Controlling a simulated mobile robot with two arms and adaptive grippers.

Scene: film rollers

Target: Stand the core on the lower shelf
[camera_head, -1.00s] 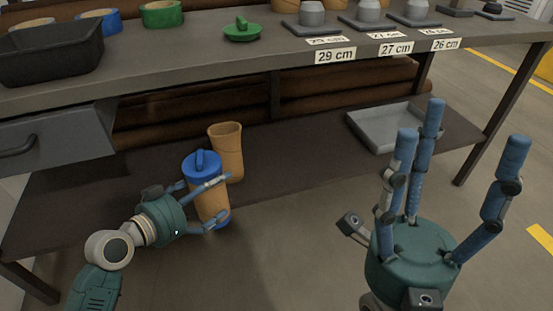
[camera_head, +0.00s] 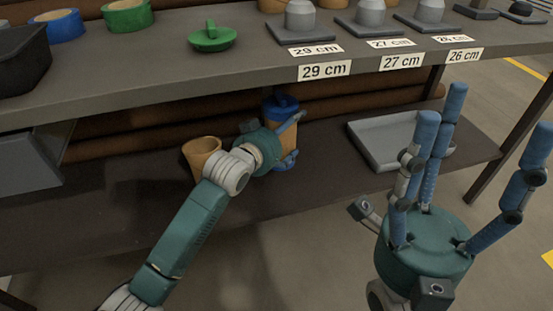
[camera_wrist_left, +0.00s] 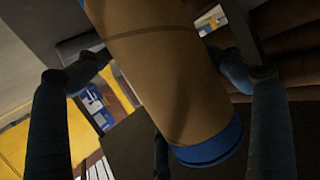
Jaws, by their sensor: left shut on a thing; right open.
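A tan cardboard core (camera_head: 281,125) with a blue handled cap on top is held roughly upright over the lower shelf (camera_head: 330,182). My left gripper (camera_head: 290,142) is shut around it and covers its middle; I cannot tell whether its foot touches the shelf. In the left wrist view the core (camera_wrist_left: 165,75) fills the middle between the fingers, with a blue cap (camera_wrist_left: 210,148) at its lower end. My right gripper (camera_head: 450,155) is open and empty, in front of the shelf.
A grey tray (camera_head: 375,157) lies on the lower shelf to the right. Brown rolls (camera_head: 130,140) lie behind. The upper bench (camera_head: 150,85) overhangs, carrying a green cap (camera_head: 212,38), tape rolls (camera_head: 128,16), a black bin (camera_head: 22,65) and labelled grey stands (camera_head: 300,28).

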